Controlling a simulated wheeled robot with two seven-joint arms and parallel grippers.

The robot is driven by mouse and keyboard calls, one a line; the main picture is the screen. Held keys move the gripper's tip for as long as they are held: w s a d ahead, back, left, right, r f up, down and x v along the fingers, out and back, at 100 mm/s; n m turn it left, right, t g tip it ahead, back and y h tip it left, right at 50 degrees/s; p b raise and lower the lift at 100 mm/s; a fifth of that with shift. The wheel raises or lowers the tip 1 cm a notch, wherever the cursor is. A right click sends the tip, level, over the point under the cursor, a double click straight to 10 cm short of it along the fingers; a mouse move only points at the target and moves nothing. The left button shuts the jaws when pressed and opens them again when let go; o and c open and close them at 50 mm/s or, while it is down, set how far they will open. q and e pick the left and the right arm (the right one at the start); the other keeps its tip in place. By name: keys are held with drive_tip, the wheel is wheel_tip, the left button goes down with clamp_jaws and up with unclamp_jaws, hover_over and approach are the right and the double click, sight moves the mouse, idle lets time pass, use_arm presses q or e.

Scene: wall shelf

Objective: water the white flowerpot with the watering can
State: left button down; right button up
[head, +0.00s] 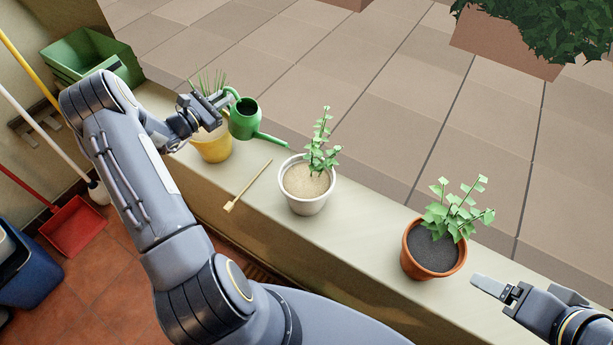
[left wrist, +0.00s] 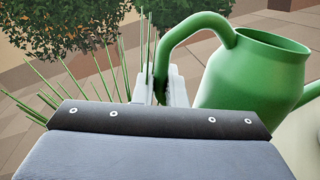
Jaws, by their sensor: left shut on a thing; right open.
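The white flowerpot (head: 305,205) stands upright on the ledge, with pale soil and a leafy green plant (head: 322,152) in it. My left gripper (head: 222,101) is shut on the handle of the green watering can (head: 244,120). The can is held near the yellow pot, left of the white flowerpot, and its spout points right toward the white pot's plant. In the left wrist view the can (left wrist: 255,75) sits right of the fingers (left wrist: 165,90), which close around its handle. My right gripper (head: 495,290) is open and empty at the lower right, near the terracotta pot.
A yellow pot (head: 212,147) with thin spiky leaves stands on the ledge (head: 372,220) behind my left gripper. A terracotta pot (head: 420,262) with a plant stands right of the white pot. A small wooden tool (head: 247,187) lies on the ledge. A green crate (head: 90,55) is at the far left.

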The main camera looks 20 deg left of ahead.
use_arm(q)
drive_tip(key=shift+d, duration=0.15)
drive_tip(key=shift+s+d+f+m, duration=0.1)
drive_tip(key=shift+s+d+m, duration=0.05)
drive_tip(key=shift+d+m, duration=0.3)
drive_tip(key=shift+s+d+f+m, duration=0.1)
drive_tip(key=shift+d+f+m, duration=0.1)
drive_tip(key=shift+d+m, duration=0.15)
idle(0.7)
drive_tip(key=shift+d+r, duration=0.1)
drive_tip(key=shift+r, duration=0.1)
drive_tip(key=shift+s+d+r, duration=0.1)
drive_tip(key=shift+d+r, duration=0.05)
drive_tip(key=shift+r, duration=0.05)
drive_tip(key=shift+f, duration=0.1)
idle(0.6)
